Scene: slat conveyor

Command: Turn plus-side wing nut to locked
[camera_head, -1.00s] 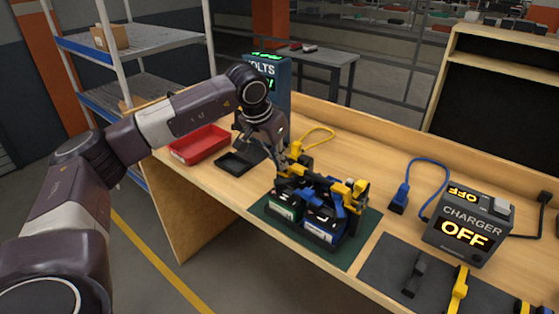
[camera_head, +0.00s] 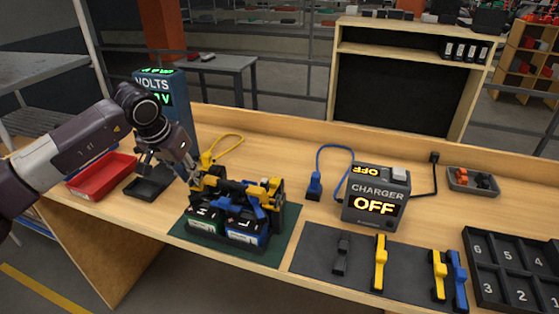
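A battery unit with a green-labelled block (camera_head: 205,219) and a blue-labelled block (camera_head: 246,232) stands on a dark green mat (camera_head: 287,222) on the bench. Yellow and blue parts and a dark bar sit across its top. The wing nuts and their plus or minus marks are too small to make out. My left gripper (camera_head: 194,180) points down at the unit's back left corner, close to a yellow part there. Whether it touches that part, and whether its fingers are open or shut, I cannot tell. My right gripper is not in view.
A voltmeter (camera_head: 158,90) stands behind my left arm, with a red tray (camera_head: 103,176) and a black tray (camera_head: 150,184) nearby. A charger (camera_head: 376,197) reading OFF stands right of the unit. Tools lie on a grey mat (camera_head: 318,245), beside a numbered black organizer (camera_head: 513,268).

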